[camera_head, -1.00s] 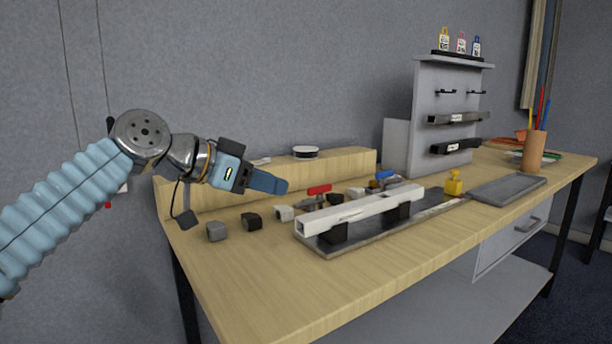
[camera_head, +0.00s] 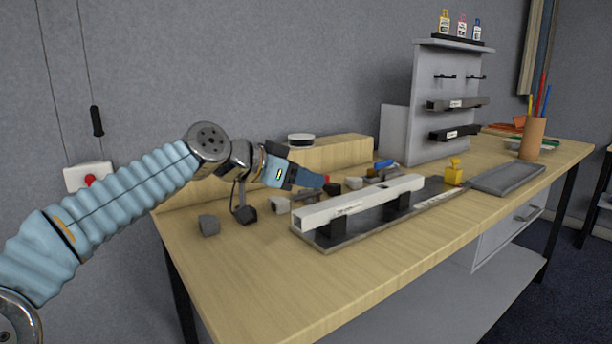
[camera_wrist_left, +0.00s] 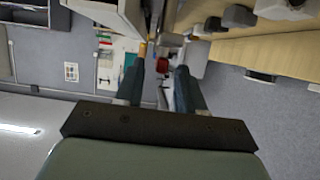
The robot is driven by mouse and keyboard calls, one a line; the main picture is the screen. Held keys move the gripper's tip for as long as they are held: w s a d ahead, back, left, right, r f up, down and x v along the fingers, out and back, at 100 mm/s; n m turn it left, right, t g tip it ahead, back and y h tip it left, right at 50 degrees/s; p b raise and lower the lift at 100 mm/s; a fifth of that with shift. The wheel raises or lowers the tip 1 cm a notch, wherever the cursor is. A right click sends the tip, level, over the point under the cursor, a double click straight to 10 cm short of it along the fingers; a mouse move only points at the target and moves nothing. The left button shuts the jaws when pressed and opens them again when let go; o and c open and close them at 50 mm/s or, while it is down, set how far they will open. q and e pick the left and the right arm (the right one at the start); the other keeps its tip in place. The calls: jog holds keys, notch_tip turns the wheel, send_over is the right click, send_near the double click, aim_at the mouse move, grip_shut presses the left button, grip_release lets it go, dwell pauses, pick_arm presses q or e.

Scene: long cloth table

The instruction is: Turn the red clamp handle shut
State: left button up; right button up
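The red clamp handle (camera_head: 332,188) shows in the head view as a small red patch just beyond my left fingertips, mostly hidden behind them. My left gripper (camera_head: 324,182) reaches in from the left above the table, close to the handle. I cannot tell whether it touches. In the left wrist view the two fingers (camera_wrist_left: 160,78) stand apart with a gap between them, and nothing is held. The clamp's base is largely hidden by the gripper and the white bar (camera_head: 357,202). My right gripper is not in view.
The white bar rests on black supports over a dark plate in front of the clamp. A blue handle (camera_head: 384,164) is farther right, and a yellow block (camera_head: 453,173) beyond it. The table's front left is clear.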

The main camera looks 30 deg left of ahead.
pick_arm(q)
jog(key=shift+w+d+f, duration=0.1)
jog(key=shift+w, duration=0.15)
grip_shut()
jog(key=shift+y, duration=0.3)
